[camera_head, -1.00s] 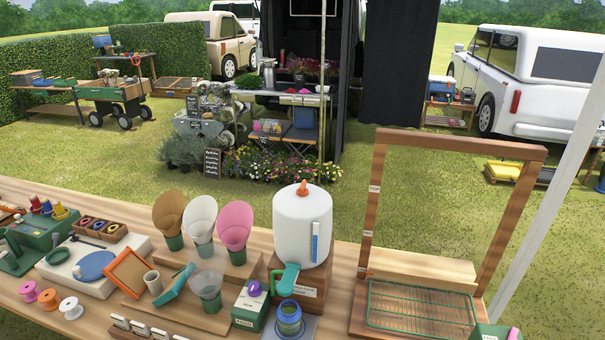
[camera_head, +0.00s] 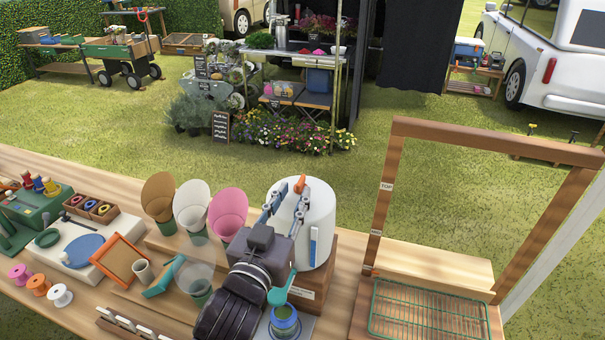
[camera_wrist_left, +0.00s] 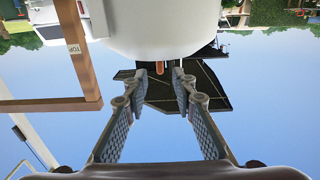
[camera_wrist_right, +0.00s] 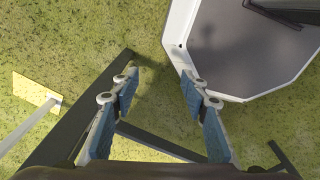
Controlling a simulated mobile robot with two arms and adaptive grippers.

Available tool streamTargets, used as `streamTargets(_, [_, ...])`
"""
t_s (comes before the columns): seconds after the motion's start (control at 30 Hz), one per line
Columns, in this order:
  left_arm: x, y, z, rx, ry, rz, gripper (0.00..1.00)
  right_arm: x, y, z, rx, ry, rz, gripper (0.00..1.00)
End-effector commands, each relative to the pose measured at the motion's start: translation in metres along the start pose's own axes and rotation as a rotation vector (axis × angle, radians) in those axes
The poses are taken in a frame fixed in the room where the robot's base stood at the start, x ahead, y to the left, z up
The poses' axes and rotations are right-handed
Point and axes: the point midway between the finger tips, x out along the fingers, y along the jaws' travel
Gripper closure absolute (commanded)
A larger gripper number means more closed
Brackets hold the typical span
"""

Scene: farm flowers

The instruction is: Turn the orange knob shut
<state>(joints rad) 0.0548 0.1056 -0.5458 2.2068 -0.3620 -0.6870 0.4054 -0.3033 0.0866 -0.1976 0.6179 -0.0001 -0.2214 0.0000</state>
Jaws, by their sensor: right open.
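The orange knob (camera_head: 300,184) sits on top of the white tank (camera_head: 318,215). My left gripper (camera_head: 290,187) is open at the tank's top, with its fingertips close around the knob. In the left wrist view, which is upside down, the orange knob (camera_wrist_left: 160,68) shows between and just beyond the spread fingertips (camera_wrist_left: 154,76), with gaps on both sides. Contact does not show. My right gripper (camera_wrist_right: 157,79) is open and empty over grass in the right wrist view. It is out of the head view.
A teal tap (camera_head: 279,295) juts from the tank over a blue-rimmed jar (camera_head: 285,318). Cones, including a pink one (camera_head: 228,212), stand just left of my left arm. A wooden frame (camera_head: 383,205) and green wire rack (camera_head: 425,310) stand right of the tank.

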Motion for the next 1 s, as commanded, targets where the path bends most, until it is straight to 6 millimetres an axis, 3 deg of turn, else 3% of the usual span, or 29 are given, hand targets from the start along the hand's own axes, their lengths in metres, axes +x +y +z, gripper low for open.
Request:
streamTargets(0.13, [0.025,-0.001,-0.004,0.001,0.000,-0.001,0.75,-0.011,-0.006,0.009,0.001,-0.015,-0.007,0.59])
streamTargets(0.33, [0.049,-0.001,-0.002,0.000,0.000,-0.001,0.75,-0.018,-0.012,-0.001,0.002,-0.002,-0.014,0.59])
streamTargets(0.53, [0.058,-0.001,0.000,0.000,-0.002,-0.001,0.75,-0.020,-0.010,-0.016,0.002,0.021,-0.012,0.59])
streamTargets(0.77, [0.059,-0.001,0.000,-0.001,-0.001,0.000,0.75,-0.019,-0.008,-0.015,0.000,0.019,-0.009,0.59])
streamTargets(1.0, [0.058,0.000,0.000,-0.001,-0.001,0.000,1.00,-0.019,-0.004,-0.007,-0.001,0.007,-0.005,0.59])
